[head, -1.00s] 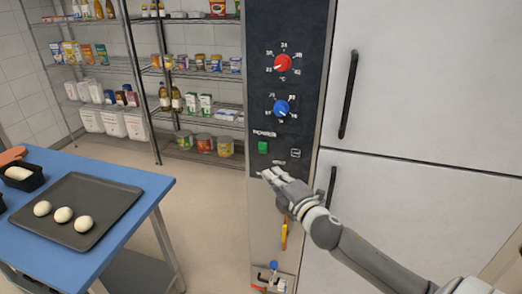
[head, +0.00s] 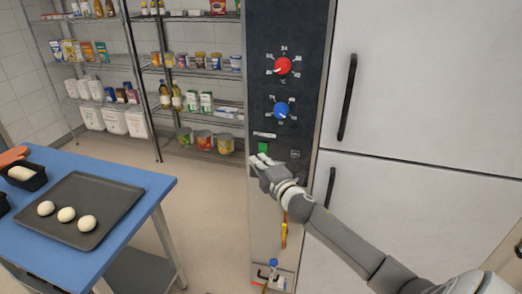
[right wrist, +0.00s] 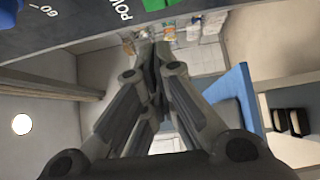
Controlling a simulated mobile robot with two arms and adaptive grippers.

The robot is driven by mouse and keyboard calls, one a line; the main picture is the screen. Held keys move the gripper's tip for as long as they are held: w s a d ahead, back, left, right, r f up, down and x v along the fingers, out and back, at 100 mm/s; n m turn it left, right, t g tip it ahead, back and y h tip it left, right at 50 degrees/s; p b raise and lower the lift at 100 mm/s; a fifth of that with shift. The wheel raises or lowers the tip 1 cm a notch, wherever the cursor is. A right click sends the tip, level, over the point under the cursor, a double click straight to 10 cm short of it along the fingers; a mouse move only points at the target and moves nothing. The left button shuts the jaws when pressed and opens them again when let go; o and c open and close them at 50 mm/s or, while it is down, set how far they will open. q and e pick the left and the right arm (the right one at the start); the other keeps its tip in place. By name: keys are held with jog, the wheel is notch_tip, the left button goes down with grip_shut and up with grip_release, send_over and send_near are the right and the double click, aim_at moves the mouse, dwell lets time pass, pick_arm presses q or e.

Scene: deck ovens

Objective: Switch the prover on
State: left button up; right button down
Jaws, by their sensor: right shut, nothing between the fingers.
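The prover is the tall white cabinet (head: 425,85) with a dark control panel (head: 262,100) on its left side. The panel has a red knob (head: 283,66), a blue knob (head: 281,110) and a green power button (head: 263,147). My right gripper (head: 256,160) is shut and empty, its fingertips just below the green button. I cannot tell whether they touch the panel. In the right wrist view the shut fingers (right wrist: 152,50) point at the room, and the green button (right wrist: 160,4) shows at the top edge. My left gripper is not in view.
A blue table (head: 150,190) at the left holds a dark tray (head: 110,205) with dough balls and a loaf tin (head: 22,184). Wire shelves (head: 190,70) with groceries stand behind. Bottles stand low below the panel (head: 274,268). Floor between table and cabinet is clear.

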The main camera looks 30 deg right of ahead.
aim_at(261, 150)
jog(key=shift+w+d+p, duration=0.35)
jog(key=shift+w+d, duration=0.45)
jog(key=shift+w, duration=0.2)
jog(key=shift+w+d+p, duration=0.3)
jog(key=shift+w+d, duration=0.45)
jog(key=shift+w, duration=0.2)
jog(key=shift+w+d+r, duration=0.3)
jog(key=shift+d+r, duration=0.05)
jog(key=shift+d, duration=0.05)
jog(key=shift+s+a+f, duration=0.1)
